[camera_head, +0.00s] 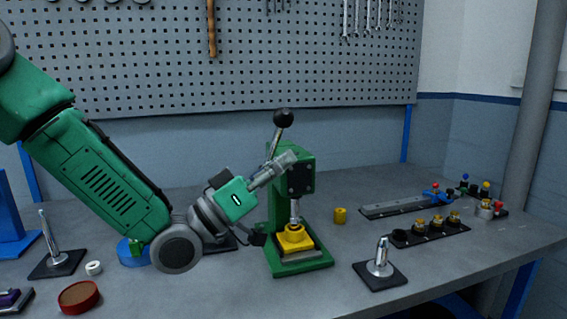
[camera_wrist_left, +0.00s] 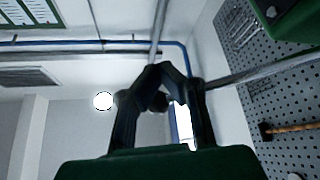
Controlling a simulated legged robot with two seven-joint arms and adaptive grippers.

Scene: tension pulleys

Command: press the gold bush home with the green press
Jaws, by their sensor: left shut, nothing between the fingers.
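The green press (camera_head: 306,160) stands mid-table with its black-knobbed lever (camera_head: 283,118) pointing up. Its silver ram (camera_head: 295,212) comes down onto a yellow block (camera_head: 294,240) on the press base. No separate gold bush shows clearly there; the ram hides the block's middle. My right gripper is out of view.
A silver post on a black base (camera_head: 380,262) stands front right. A black strip with several bushes (camera_head: 430,231) and a grey rail (camera_head: 408,205) lie further right. A red-rimmed round dish (camera_head: 79,297), a white ring (camera_head: 94,268) and another post (camera_head: 52,247) are at left.

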